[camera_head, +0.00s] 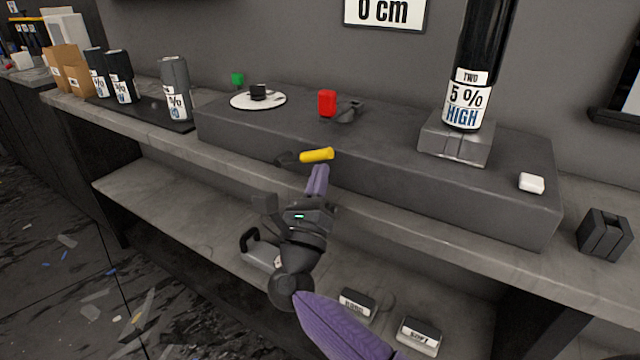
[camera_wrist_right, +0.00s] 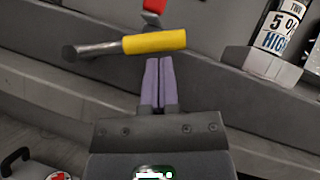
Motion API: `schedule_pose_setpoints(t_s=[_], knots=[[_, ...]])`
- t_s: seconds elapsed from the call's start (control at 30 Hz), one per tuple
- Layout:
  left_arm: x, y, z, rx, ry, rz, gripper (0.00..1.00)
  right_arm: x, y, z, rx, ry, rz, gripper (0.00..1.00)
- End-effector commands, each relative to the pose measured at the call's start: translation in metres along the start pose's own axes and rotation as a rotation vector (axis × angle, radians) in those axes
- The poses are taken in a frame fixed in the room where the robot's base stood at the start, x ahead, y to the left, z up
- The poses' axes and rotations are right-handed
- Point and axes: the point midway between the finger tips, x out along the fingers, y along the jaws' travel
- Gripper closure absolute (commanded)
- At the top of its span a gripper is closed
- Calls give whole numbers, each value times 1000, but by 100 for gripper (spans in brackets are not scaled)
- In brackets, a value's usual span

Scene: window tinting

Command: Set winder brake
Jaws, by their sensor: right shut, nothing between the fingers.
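A lever with a yellow grip (camera_head: 317,155) sticks out from the front face of the long dark winder block (camera_head: 380,165). In the right wrist view the yellow grip (camera_wrist_right: 154,42) lies across the picture, on a grey metal arm (camera_wrist_right: 95,48). My right gripper (camera_head: 318,180) is shut and empty, its purple fingers just below and in front of the yellow grip. In the right wrist view its fingertips (camera_wrist_right: 158,62) are close under the grip; I cannot tell whether they touch. My left gripper is not in view.
On the block are a red knob (camera_head: 327,102), a white disc (camera_head: 244,101), a black roll (camera_head: 480,60) labelled 5 % and a white piece (camera_head: 531,183). Labelled rolls (camera_head: 175,90) stand left. Boxes (camera_head: 418,338) lie on the lower shelf. A dark slotted holder (camera_head: 604,235) sits right.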

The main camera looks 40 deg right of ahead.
Motion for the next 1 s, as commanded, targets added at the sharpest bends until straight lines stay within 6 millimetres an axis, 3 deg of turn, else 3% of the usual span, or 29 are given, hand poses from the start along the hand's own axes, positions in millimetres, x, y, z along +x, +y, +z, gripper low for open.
schedule_pose_setpoints(t_s=[0.67,0.87,1.0], knots=[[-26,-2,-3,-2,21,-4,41,7,-5,10,-82,0,56,100],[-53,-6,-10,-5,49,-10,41,14,-9,22,-162,0,109,100],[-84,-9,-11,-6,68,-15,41,22,-12,34,-257,1,173,100]])
